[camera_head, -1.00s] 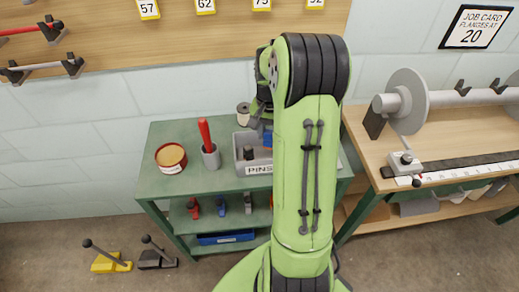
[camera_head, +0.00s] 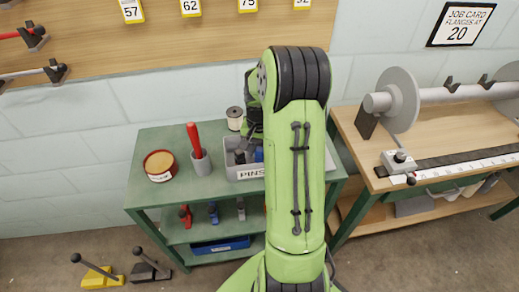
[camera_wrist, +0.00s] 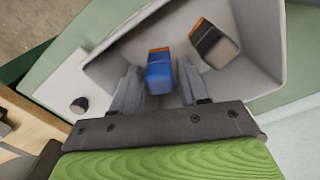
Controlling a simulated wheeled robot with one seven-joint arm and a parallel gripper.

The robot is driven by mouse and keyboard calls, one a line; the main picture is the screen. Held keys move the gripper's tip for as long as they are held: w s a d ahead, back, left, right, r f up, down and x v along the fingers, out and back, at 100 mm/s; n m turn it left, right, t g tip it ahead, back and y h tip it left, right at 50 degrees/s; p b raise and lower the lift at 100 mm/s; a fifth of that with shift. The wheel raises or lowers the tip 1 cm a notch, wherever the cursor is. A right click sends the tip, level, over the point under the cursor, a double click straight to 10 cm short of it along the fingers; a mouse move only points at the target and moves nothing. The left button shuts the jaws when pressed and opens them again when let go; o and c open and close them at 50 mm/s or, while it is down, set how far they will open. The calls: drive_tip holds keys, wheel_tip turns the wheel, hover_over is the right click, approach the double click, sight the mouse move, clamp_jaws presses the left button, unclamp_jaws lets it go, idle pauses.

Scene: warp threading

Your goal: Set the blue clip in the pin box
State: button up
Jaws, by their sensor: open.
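The blue clip (camera_wrist: 159,78), with an orange end, is inside the grey pin box (camera_wrist: 261,38) in the wrist view. My gripper (camera_wrist: 157,92) is open, with one finger on each side of the clip and a small gap showing beside it. In the head view the pin box (camera_head: 232,174), labelled PINS, stands on the green cart's top. The blue clip (camera_head: 259,155) shows there as a small patch, partly hidden by my arm. My fingertips are mostly hidden in that view.
A dark grey clip (camera_wrist: 215,47) with an orange end is in the box beside the blue one. A grey cup with a red-handled tool (camera_head: 200,162), a round tin (camera_head: 160,165) and a thread spool (camera_head: 235,118) stand near the box. A wooden bench (camera_head: 440,135) is at the right.

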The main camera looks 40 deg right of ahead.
sight(259, 149)
wheel_tip(259, 149, up, 12)
drive_tip(key=p, duration=0.4)
drive_tip(key=s+a+r+n+t+h, duration=0.1)
drive_tip(key=s+a+r+n, duration=0.1)
drive_tip(key=a+r, duration=0.35)
drive_tip(key=s+a+r+n+t, duration=0.1)
drive_tip(key=s+a+r+n, duration=0.2)
drive_tip(key=a, duration=0.4)
drive_tip(key=s+a+r+n+t+y, duration=0.1)
drive_tip(key=s+a+n+t, duration=0.2)
drive_tip(key=s+a+n, duration=0.3)
drive_tip(key=s+a, duration=0.4)
drive_tip(key=shift+s+a+r+t, duration=0.3)
drive_tip(key=shift+s+r, duration=0.05)
